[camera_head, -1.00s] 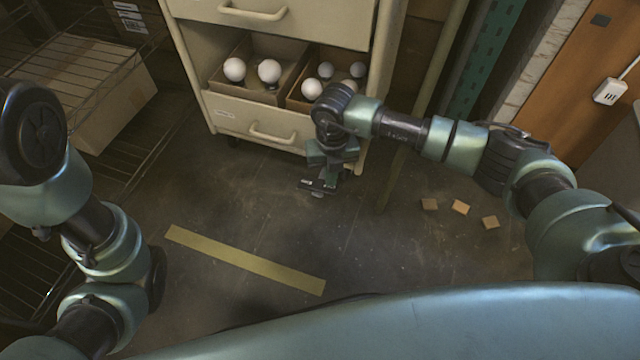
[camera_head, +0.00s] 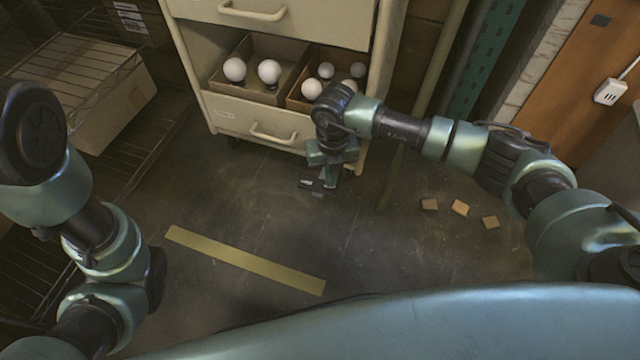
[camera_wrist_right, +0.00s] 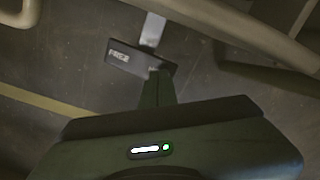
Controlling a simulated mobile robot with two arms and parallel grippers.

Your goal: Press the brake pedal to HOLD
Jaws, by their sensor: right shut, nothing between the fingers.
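The brake pedal (camera_head: 311,185) is a small dark plate low in front of the cream cabinet. In the right wrist view the pedal (camera_wrist_right: 125,54) shows the word FREE, and a pale metal arm (camera_wrist_right: 153,29) runs from it. My right gripper (camera_head: 329,179) points down at the pedal, shut and empty. In the right wrist view its fingertips (camera_wrist_right: 160,72) overlap the right end of the pedal; I cannot tell whether they press on it. No HOLD marking is readable. My left arm is at the left, its gripper out of view.
The cream cabinet (camera_head: 222,125) stands behind the pedal on casters, with boxes of white bulbs (camera_head: 269,71) in it. Wooden blocks (camera_head: 460,208) lie on the floor at the right. A yellow strip (camera_head: 245,260) marks the open floor. A wire rack (camera_head: 60,75) stands left.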

